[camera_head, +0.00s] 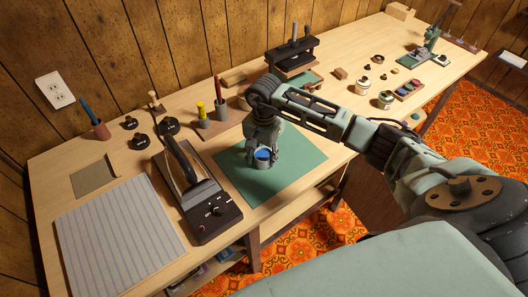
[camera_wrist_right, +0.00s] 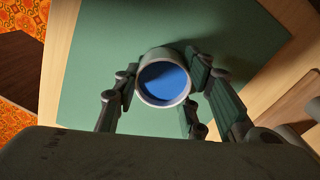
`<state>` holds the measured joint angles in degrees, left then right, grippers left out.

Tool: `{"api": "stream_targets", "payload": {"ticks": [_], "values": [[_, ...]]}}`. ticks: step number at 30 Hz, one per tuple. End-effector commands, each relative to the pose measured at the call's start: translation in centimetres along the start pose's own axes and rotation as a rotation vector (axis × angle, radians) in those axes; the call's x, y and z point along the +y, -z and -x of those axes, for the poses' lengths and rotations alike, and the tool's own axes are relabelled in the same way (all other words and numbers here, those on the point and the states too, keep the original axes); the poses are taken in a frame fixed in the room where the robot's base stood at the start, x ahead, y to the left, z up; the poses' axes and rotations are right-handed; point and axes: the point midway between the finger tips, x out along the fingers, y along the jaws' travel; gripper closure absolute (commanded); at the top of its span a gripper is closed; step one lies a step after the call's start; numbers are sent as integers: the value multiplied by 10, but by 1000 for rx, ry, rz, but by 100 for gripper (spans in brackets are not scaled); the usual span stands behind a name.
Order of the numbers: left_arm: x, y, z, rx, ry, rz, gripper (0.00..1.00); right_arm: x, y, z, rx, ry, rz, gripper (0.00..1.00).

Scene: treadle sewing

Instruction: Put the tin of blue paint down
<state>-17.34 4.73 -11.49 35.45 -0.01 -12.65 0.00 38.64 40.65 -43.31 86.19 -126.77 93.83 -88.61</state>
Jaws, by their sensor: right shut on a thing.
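The tin of blue paint (camera_head: 263,155) is a small round tin with blue paint inside, over the green mat (camera_head: 298,160) on the workbench. In the right wrist view the open-topped tin (camera_wrist_right: 163,82) sits between the fingers. My right gripper (camera_head: 262,158) is shut on it, fingers on both sides, pointing down. The tin looks upright. I cannot tell whether its base touches the mat. My left gripper is not in view.
A black device (camera_head: 214,210) with a long arm stands left of the mat, beside a striped grey board (camera_head: 118,238). Pen holders stand behind. The mat's front part is clear.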

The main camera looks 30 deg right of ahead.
Motion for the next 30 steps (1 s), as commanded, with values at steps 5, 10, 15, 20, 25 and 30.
{"api": "stream_targets", "payload": {"ticks": [5, 10, 15, 20, 25, 30], "values": [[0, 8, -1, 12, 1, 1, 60, -1, 1, 1, 1, 3, 0, 96], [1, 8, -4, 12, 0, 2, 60, 0, 1, -2, 2, 2, -1, 59], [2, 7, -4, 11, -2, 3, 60, 0, 1, -2, 1, 2, -1, 44], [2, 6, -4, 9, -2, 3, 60, 0, 1, -2, 1, 2, 0, 43], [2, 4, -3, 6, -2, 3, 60, 0, 0, -1, 1, 2, 0, 43], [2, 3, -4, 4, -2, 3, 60, -2, 2, 13, 5, 7, -1, 43]]}}
